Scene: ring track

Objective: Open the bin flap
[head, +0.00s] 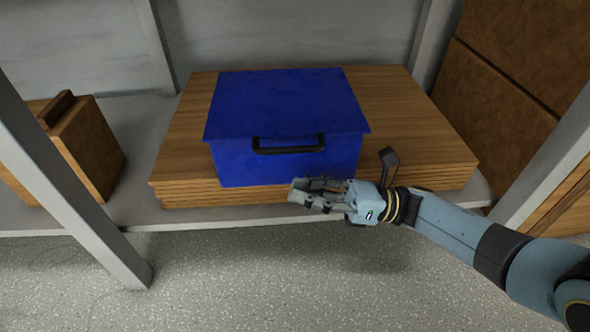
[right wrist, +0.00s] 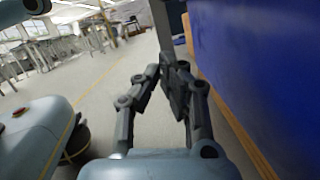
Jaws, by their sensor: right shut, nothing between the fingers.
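A blue bin (head: 290,164) stands on a stack of wooden boards, with its blue flap (head: 284,103) lying closed on top. My right gripper (head: 296,193) is shut and empty, just in front of the bin's lower front and below the handle. In the right wrist view the right gripper (right wrist: 172,75) points along the bin's blue side (right wrist: 265,70), which fills the right of the picture. I cannot tell whether the fingers touch the bin. My left gripper is not in view.
The wooden boards (head: 410,135) lie on a grey shelf (head: 135,205). A brown wooden case (head: 85,145) stands at the left. Grey posts (head: 65,190) frame the shelf on both sides. The speckled floor (head: 250,280) in front is clear.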

